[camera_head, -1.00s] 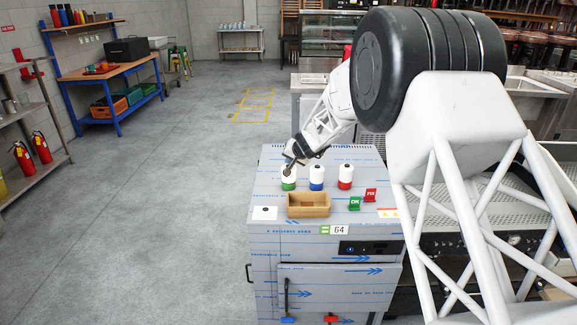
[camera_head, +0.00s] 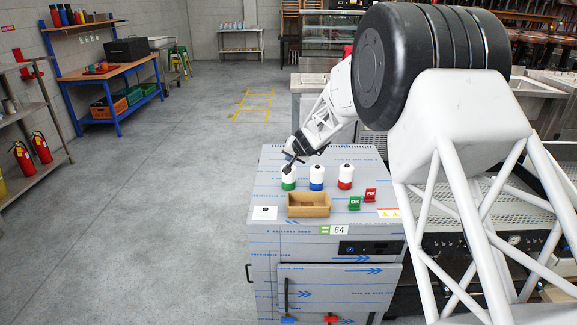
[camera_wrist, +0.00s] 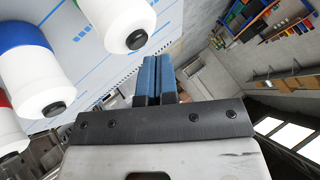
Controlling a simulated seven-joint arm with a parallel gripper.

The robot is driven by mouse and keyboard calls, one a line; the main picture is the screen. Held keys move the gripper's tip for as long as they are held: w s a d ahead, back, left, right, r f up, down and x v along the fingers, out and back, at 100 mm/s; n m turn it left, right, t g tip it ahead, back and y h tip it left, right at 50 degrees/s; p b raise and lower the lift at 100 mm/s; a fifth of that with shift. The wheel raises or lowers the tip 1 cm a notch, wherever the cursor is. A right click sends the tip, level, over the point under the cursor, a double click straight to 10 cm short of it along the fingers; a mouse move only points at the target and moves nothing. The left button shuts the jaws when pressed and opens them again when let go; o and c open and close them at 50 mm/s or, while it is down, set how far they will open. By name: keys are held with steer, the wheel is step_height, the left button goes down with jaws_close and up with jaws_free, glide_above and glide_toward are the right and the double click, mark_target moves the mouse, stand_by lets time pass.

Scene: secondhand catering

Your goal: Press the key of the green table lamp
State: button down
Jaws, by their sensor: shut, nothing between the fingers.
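The green table lamp (camera_head: 288,182) is a white rounded cylinder with a green band at its base. It stands upright at the left of a row of three lamps on the steel cabinet (camera_head: 265,190). In the wrist view the white lamp at the top (camera_wrist: 112,18) ends in a black key (camera_wrist: 136,39); its green band is out of frame there. My gripper (camera_head: 287,163) is at the top of the green lamp and partly hides it. In the wrist view its two blue-grey fingers (camera_wrist: 157,65) are together, empty, beside the key; I cannot tell if they touch the lamp.
A blue-banded lamp (camera_head: 316,179) and a red-banded lamp (camera_head: 345,178) stand to the right. In front are a wooden box (camera_head: 309,211), a green OK block (camera_head: 354,203) and a red block (camera_head: 370,195). Open floor lies left of the cabinet.

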steer(key=shift+r, duration=0.1)
steer(key=shift+r, duration=2.95)
steer(key=s+d+r+n+g+h, duration=0.1)
steer(key=s+d+r, duration=0.3)
steer(key=s, duration=0.7)
steer(key=s+d+r+g, duration=0.1)
steer(key=s+d+r, duration=0.3)
steer(key=s, duration=0.7)
steer(key=s+d+r+n+g+h, duration=0.1)
steer(key=s+d+r, duration=0.3)
steer(key=s, duration=0.7)
steer(key=s+d+f+h, duration=0.1)
steer(key=s+d, duration=0.1)
steer(key=s, duration=0.8)
steer(key=s+d+f+g+h, duration=0.1)
steer(key=s+d, duration=0.2)
steer(key=s, duration=0.8)
steer(key=s+d+f+h, duration=0.1)
steer(key=s+d, duration=0.1)
steer(key=s, duration=0.9)
steer(key=shift+d+f+g+h, duration=0.2)
steer(key=shift+d+g+h, duration=0.1)
steer(key=shift+d+g, duration=0.1)
